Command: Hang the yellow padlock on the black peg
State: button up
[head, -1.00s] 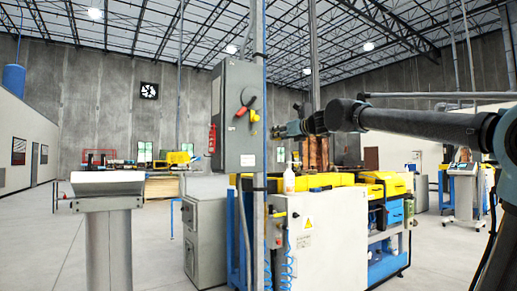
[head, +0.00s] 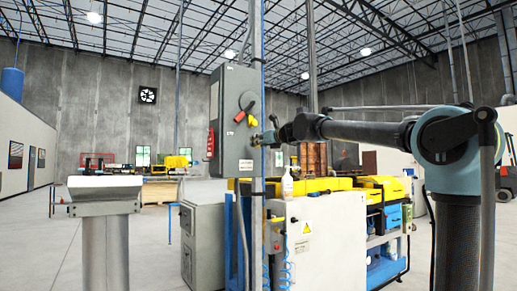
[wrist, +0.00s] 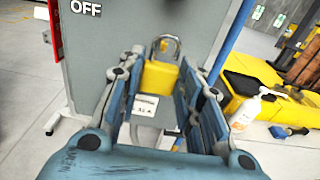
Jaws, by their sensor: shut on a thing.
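The yellow padlock (wrist: 160,76) is between the fingers of my gripper (wrist: 158,88) in the wrist view, its grey shackle pointing up. My gripper is shut on its body. The grey cabinet face stands close behind it. In the head view my gripper (head: 266,137) is at the right side of the grey cabinet (head: 232,150), below and right of a red handle (head: 246,104). Yellow patches show beside that handle; I cannot tell whether one is the padlock. I cannot make out the black peg.
A thin upright post (head: 258,235) with a blue edge stands by the cabinet. A grey pedestal (head: 105,190) is at left. Open floor lies between pedestal and cabinet.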

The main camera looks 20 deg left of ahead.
jog(key=x, duration=0.2)
jog(key=f+x, duration=0.1)
jog(key=x, duration=0.1)
jog(key=shift+d, duration=0.1)
jog(key=shift+f, duration=0.1)
jog(key=o, duration=1.1)
jog(key=shift+s, duration=0.1)
jog(key=v, duration=1.7)
jog(key=shift+s+f, duration=0.2)
jog(key=shift+s, duration=0.15)
